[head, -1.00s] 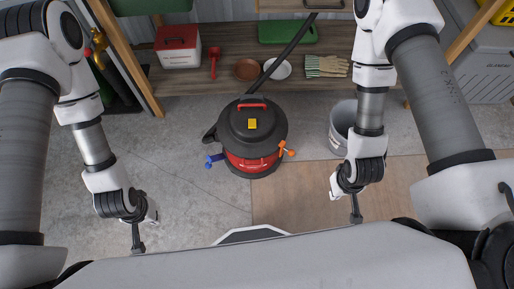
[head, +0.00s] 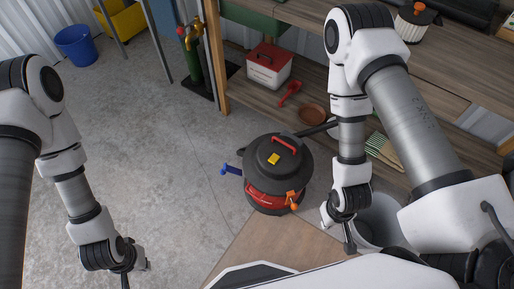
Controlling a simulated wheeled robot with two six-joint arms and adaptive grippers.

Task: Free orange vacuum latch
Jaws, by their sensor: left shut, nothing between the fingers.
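The vacuum (head: 278,168) stands on the floor in the middle of the head view, with a black lid, a red handle and a red lower body. Its orange latch (head: 293,198) is on the front right side. A blue latch (head: 231,170) sticks out on the left side. My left gripper (head: 125,277) hangs at the lower left, shut and empty, well apart from the vacuum. My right gripper (head: 349,242) points down to the right of the vacuum, apart from the orange latch; its fingers are too small to tell open from shut.
A grey bucket (head: 380,222) stands behind my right gripper, partly hidden. A wooden shelf (head: 225,112) behind the vacuum holds a red-and-white box (head: 268,68), a red scoop (head: 289,93) and gloves (head: 384,150). A blue bucket (head: 76,45) stands far left. The concrete floor at left is clear.

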